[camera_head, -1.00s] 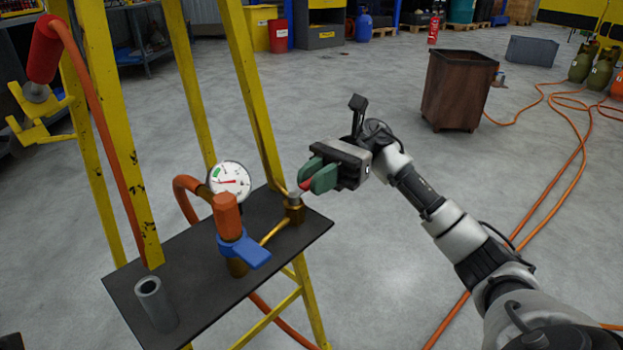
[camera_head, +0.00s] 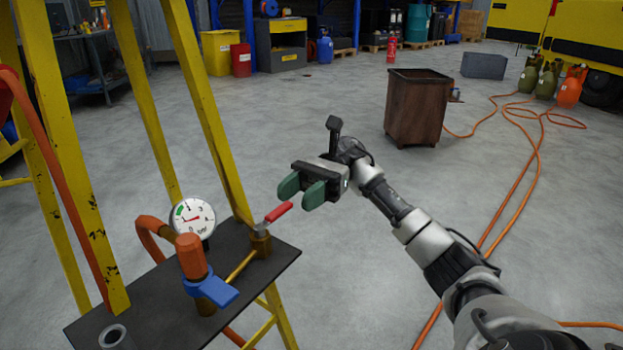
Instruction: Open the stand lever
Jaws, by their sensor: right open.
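The stand lever, a red-handled lever (camera_head: 278,212), sits on a brass valve (camera_head: 261,244) at the right end of the stand's dark shelf (camera_head: 150,300). Its handle points right and slightly up in the picture. My right gripper (camera_head: 301,191) is just above and to the right of the lever, with its two green fingers apart and nothing between them. The red handle shows clear of the fingers, close below them. My left gripper is not in view.
An orange-topped valve with a blue lever (camera_head: 213,290), a white pressure gauge (camera_head: 192,219) and a grey tube (camera_head: 117,337) are on the shelf. Yellow stand legs (camera_head: 205,110) rise behind. A brown bin (camera_head: 416,108) stands on the floor; orange hoses (camera_head: 520,180) lie at right.

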